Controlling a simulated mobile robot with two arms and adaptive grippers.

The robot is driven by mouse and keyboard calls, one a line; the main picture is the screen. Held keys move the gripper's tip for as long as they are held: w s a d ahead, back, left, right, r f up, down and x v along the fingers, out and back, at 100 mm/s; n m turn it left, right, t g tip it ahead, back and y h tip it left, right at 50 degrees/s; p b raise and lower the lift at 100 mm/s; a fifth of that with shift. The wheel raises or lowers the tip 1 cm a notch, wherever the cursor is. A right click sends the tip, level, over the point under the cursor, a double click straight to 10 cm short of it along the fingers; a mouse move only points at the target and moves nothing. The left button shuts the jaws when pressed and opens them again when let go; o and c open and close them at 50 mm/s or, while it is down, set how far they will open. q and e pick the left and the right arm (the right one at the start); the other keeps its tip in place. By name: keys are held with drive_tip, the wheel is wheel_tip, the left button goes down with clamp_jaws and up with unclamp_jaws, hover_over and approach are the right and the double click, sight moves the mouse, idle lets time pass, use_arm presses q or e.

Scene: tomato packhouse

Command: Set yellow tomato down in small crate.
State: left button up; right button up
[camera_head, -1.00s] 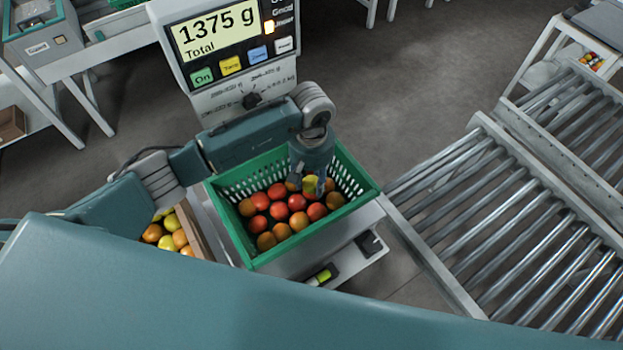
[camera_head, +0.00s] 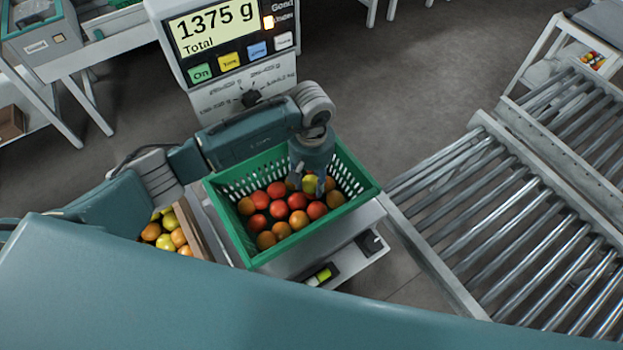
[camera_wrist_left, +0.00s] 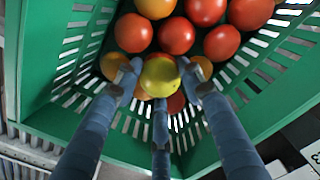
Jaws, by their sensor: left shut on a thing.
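The yellow tomato (camera_head: 311,184) is held between the fingers of my left gripper (camera_head: 308,181), inside the back right part of the small green crate (camera_head: 232,232). In the left wrist view the yellow tomato (camera_wrist_left: 160,76) sits between the fingertips of the left gripper (camera_wrist_left: 160,80), above or against other tomatoes. I cannot tell whether it touches those under it. The crate wall (camera_wrist_left: 40,70) surrounds them. Several red and orange tomatoes (camera_head: 278,212) lie in the crate. My right gripper is not in view.
The crate stands on a scale whose display (camera_head: 216,30) reads 1375 g. A box of yellow and orange tomatoes (camera_head: 200,232) is at the left of the crate. A roller conveyor (camera_head: 500,220) lies at the right, with open floor behind.

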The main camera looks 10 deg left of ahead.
use_arm(q)
drive_tip(key=shift+f, duration=0.15)
drive_tip(key=o, duration=0.9)
drive_tip(key=shift+c, duration=0.5)
drive_tip(key=shift+c, duration=1.2)
drive_tip(key=shift+r+p, duration=1.45)
drive_tip(key=shift+r, duration=2.05)
drive_tip(key=shift+r, duration=0.1)
